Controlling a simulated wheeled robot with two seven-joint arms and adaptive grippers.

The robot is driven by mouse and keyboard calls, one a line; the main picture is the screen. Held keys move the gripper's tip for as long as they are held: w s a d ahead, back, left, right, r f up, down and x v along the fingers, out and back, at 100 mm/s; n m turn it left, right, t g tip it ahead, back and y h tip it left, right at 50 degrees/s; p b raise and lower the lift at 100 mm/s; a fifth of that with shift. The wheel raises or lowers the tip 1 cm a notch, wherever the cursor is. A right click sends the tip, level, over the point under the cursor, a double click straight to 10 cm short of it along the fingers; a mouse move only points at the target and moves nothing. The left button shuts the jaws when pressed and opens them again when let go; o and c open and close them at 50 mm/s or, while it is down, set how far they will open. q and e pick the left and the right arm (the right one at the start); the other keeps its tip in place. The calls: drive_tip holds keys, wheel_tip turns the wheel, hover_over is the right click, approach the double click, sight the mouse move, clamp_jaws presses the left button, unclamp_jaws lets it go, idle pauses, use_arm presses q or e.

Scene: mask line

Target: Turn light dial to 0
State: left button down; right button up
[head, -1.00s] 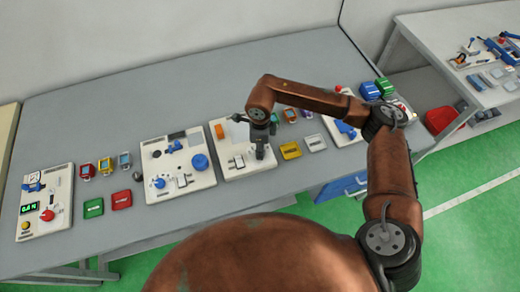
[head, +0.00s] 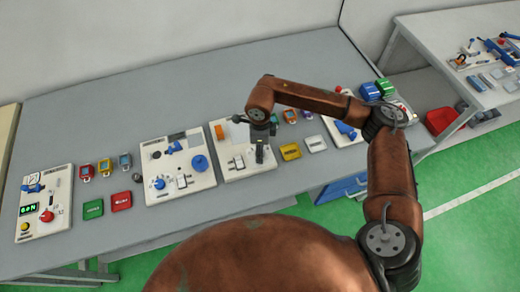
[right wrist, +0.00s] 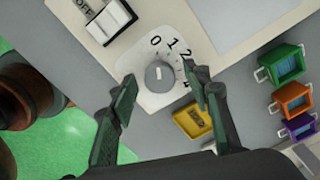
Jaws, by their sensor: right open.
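The light dial (right wrist: 159,76) is a small grey round knob on a white plate in the right wrist view. The numbers 0, 1 and 2 show around its upper side. A pale mark on the knob points up, roughly towards the 0. My right gripper (right wrist: 160,98) is open, with one finger on each side of the knob in the picture and a visible gap to it. In the head view my right gripper (head: 259,158) hangs over the front right of a white panel (head: 229,136) and hides the dial. My left gripper is not in view.
A black-and-white rocker switch (right wrist: 110,20) sits on the panel close to the dial. A yellow block (head: 290,151) and a white block (head: 316,143) lie right of the panel. Another panel (head: 159,170) stands left of it. The grey table (head: 90,125) is clear behind the panels.

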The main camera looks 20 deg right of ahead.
wheel_tip(320, 180, up, 12)
idle(0.6)
